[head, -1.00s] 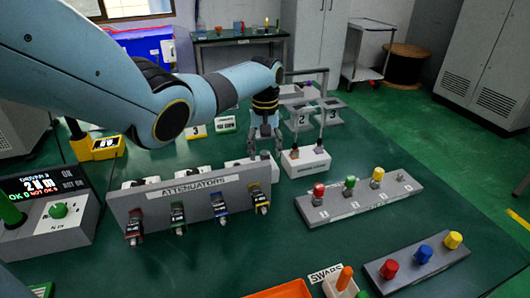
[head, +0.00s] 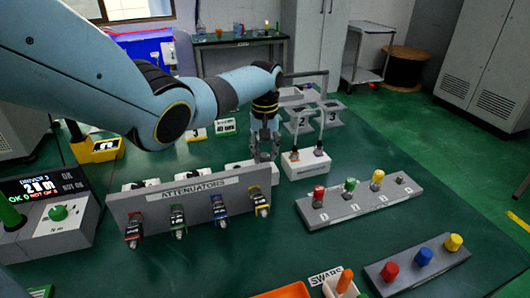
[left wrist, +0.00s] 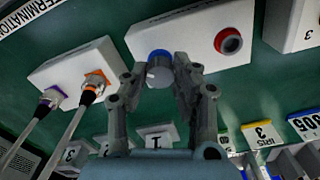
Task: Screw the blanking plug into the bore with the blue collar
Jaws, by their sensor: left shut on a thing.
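My left gripper (head: 265,150) points down at a white block (head: 236,168) behind the attenuator panel. In the left wrist view, the fingers (left wrist: 160,82) are shut on a grey cylindrical blanking plug (left wrist: 158,76). The plug is at the blue collar (left wrist: 159,54) on the white block (left wrist: 190,38). The blue collar shows just beyond the plug, which covers its bore. I cannot tell how deep the plug sits. A red collar (left wrist: 228,41) with a dark open bore is on the same block, to the right. My right gripper is not in view.
The grey attenuator panel (head: 190,190) stands in front of the gripper. A white block (head: 305,163) with cable connectors stands close to its right. A plug rack (head: 360,203) and another rack (head: 418,264) lie further right. Green table is clear between them.

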